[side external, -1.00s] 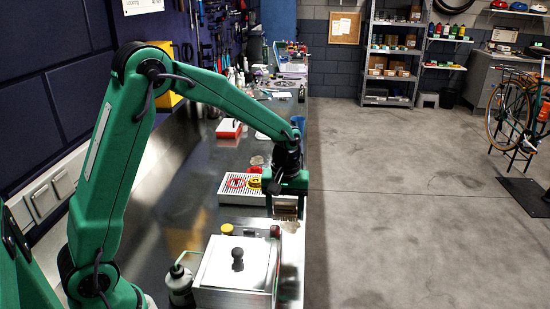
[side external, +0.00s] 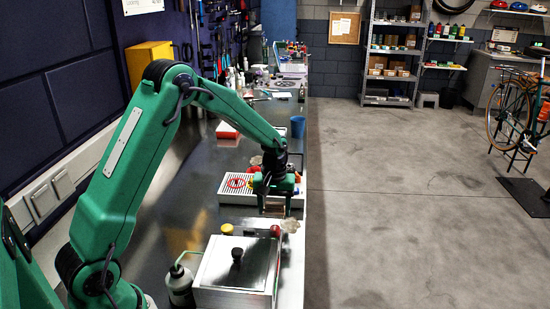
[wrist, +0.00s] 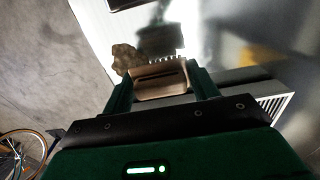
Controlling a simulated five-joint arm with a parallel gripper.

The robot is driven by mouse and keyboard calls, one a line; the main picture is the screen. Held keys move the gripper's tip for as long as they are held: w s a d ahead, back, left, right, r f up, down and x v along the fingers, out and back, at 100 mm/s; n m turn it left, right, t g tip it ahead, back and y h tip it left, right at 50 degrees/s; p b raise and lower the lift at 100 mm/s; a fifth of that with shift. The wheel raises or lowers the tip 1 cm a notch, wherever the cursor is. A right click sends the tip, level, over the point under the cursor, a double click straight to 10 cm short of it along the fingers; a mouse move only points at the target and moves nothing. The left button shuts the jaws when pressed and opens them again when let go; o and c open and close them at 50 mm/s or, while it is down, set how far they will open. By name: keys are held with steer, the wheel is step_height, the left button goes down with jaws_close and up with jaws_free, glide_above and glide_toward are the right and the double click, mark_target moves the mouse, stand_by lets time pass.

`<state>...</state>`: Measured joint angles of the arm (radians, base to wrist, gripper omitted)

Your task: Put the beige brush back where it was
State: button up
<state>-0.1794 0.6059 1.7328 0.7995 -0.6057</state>
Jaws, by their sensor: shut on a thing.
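The beige brush (wrist: 160,82) is between my gripper's two fingers in the wrist view, with a dark slot in its body and a row of pale teeth or bristles beyond it. My gripper (wrist: 163,88) is shut on it. In the side view my gripper (side external: 275,206) points down over the near side of the white slotted tray (side external: 230,198), close to the bench's right edge. The brush is hard to make out there, and I cannot tell whether it touches anything below.
A crumpled tan lump (side external: 290,226) lies at the bench edge, near a red round thing (side external: 275,231). A lidded metal box (side external: 212,265) with a black knob and a bottle (side external: 180,287) stand in front. A blue cup (side external: 298,126) stands behind. Open floor lies right.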

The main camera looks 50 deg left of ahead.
mark_target(274, 210)
steer(key=shift+f, duration=1.55)
steer(key=o, duration=1.1)
steer(key=shift+f, duration=0.1)
steer(key=shift+c, duration=0.2)
step_height(274, 210, up, 12)
